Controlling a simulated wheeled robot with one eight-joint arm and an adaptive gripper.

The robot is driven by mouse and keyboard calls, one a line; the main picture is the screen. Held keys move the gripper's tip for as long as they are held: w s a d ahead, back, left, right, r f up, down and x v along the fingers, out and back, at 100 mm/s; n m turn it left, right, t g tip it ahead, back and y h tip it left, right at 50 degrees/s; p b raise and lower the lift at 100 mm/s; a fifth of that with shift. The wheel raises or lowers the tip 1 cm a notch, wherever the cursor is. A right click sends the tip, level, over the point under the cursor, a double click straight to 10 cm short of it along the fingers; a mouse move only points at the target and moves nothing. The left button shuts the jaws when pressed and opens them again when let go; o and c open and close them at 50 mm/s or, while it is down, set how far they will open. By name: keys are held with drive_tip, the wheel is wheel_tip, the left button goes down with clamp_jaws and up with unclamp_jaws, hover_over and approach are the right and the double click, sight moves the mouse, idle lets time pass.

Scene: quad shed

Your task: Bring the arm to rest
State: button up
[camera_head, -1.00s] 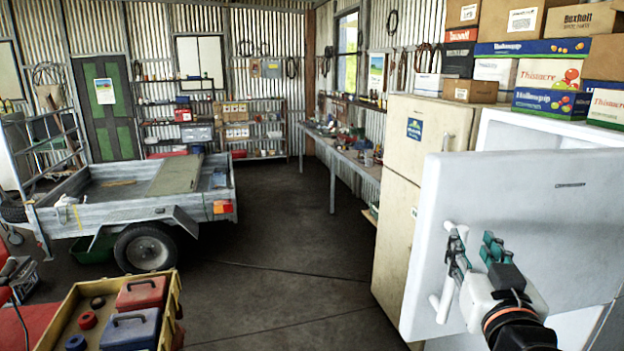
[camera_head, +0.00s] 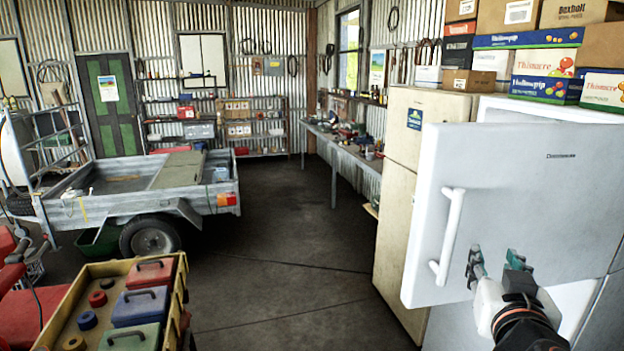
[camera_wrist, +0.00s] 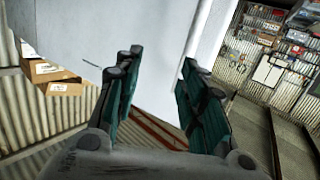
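My gripper (camera_head: 498,264) is open and empty, in front of the lower part of a white fridge door (camera_head: 545,190) in the head view. It is to the right of the door's white handle (camera_head: 450,235) and apart from it. The door stands open. In the wrist view the two green-padded fingers (camera_wrist: 157,95) are spread apart with nothing between them, and a pale door surface (camera_wrist: 165,35) is close beyond them.
A cream fridge (camera_head: 405,185) stands left of the white one, with cardboard boxes (camera_head: 560,15) stacked above. A yellow crate (camera_head: 180,290) holds toolboxes at the lower left. A trailer (camera_head: 130,200) and a workbench (camera_head: 340,150) stand farther back. The middle floor is clear.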

drive_tip(key=s+f+g+y+b, duration=0.1)
drive_tip(key=s+f+g+b, duration=0.25)
drive_tip(key=f+b, duration=0.9)
drive_tip(key=s+a+f+n+g+y, duration=0.2)
drive_tip(key=a+f, duration=0.2)
drive_tip(key=f, duration=0.4)
drive_tip(key=s+a+f+n+g+y+b, duration=0.1)
drive_tip(key=s+a+f+n+g+y, duration=0.1)
drive_tip(key=a+f, duration=0.3)
wheel_tip(320, 180, down, 4)
drive_tip(key=shift+s+a+r+g+y, duration=0.25)
drive_tip(key=shift+s+g+y, duration=0.1)
drive_tip(key=shift+g+y, duration=0.15)
drive_tip(key=shift+c, duration=0.4)
